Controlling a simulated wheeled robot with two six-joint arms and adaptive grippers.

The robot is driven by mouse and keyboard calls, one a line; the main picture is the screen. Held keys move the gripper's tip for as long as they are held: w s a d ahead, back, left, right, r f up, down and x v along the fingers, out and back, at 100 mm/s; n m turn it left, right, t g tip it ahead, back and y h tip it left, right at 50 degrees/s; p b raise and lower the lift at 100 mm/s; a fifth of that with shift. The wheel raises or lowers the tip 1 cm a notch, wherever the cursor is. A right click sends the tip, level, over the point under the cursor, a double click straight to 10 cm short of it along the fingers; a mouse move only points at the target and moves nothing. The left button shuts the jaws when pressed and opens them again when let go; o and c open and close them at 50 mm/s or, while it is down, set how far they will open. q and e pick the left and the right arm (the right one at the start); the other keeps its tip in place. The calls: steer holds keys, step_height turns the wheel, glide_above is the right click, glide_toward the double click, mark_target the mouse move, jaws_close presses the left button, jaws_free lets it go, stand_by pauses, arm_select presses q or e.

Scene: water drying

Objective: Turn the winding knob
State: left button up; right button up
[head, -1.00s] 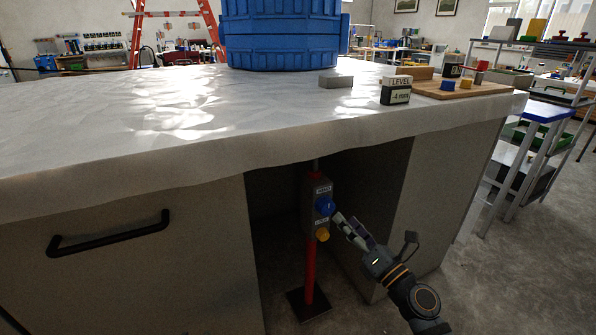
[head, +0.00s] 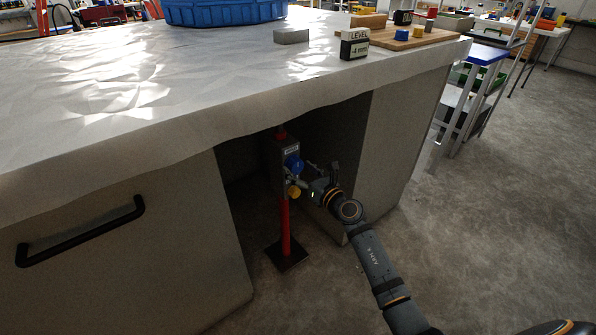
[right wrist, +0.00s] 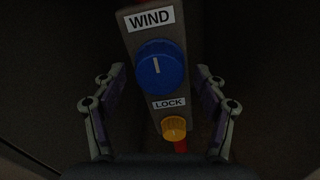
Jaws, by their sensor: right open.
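The winding knob (head: 293,163) is blue and sits on a grey control box (head: 280,157) on a red post under the counter. In the right wrist view the blue knob (right wrist: 160,67) is below a "WIND" label, its white mark pointing nearly straight up. A yellow knob (right wrist: 174,127) sits below a "LOCK" label; it also shows in the head view (head: 295,191). My right gripper (head: 301,174) is open in front of the box. In the wrist view its fingers (right wrist: 161,82) stand apart on either side of the blue knob, with gaps on both sides. My left gripper is not in view.
The white counter (head: 150,100) overhangs the box, with cabinet walls on both sides of the opening. On top are a blue tub (head: 225,12), a "LEVEL -4 mm" sign (head: 354,43) and a grey block (head: 291,36).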

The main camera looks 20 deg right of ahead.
steer(key=shift+w+a, duration=0.1)
steer(key=shift+w, duration=0.2)
